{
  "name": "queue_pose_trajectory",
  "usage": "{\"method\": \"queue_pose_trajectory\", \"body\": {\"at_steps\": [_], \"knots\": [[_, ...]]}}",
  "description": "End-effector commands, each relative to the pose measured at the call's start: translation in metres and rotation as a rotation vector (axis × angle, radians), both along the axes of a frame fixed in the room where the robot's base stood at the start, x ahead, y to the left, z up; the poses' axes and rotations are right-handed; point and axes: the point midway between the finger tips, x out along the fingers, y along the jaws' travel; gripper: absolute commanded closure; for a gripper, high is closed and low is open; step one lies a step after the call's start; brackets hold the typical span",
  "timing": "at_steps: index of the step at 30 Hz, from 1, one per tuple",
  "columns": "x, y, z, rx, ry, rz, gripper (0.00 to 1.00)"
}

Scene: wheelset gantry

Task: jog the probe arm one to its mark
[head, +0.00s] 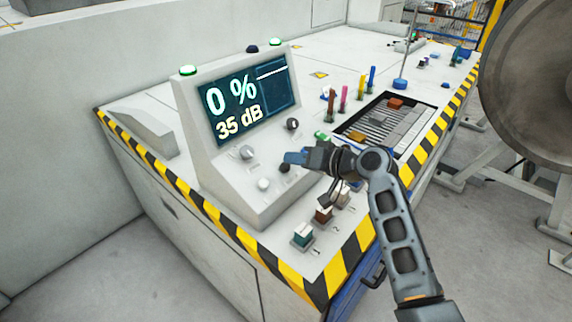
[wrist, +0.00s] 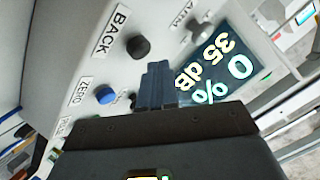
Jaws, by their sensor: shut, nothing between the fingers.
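The grey console (head: 225,178) has a screen (head: 245,103) reading 0 % and 35 dB. My gripper (head: 294,158) is shut and empty, its blue fingers in front of the console's right side. In the wrist view the fingers (wrist: 155,82) are near a black BACK button (wrist: 138,47) and a blue ZERO button (wrist: 106,94); contact cannot be told. Several small block-topped controls stand at the table's front corner, including a teal one (head: 303,235) and a brown one (head: 323,214). I cannot make out which thing is probe arm one or its mark.
The table edge (head: 342,268) has yellow-black stripes. Behind my gripper lie a dark tray (head: 385,125) with blocks and several upright coloured pieces (head: 344,98). A thin post (head: 404,52) stands farther back. A large metal wheel (head: 530,80) is at the right.

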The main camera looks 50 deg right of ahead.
Motion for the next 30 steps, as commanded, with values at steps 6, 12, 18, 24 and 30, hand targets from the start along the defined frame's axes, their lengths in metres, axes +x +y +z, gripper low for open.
{"method": "queue_pose_trajectory", "body": {"at_steps": [6, 12, 18, 24, 30], "knots": [[-0.002, 0.0, 0.007, 0.0, -0.001, -0.001, 1.0], [-0.009, -0.001, 0.024, 0.0, -0.002, -0.001, 1.0], [-0.017, 0.0, 0.04, 0.0, -0.001, 0.0, 1.0], [-0.021, -0.001, 0.047, 0.001, -0.001, -0.001, 1.0], [-0.021, -0.001, 0.046, 0.0, -0.001, -0.001, 1.0]]}}
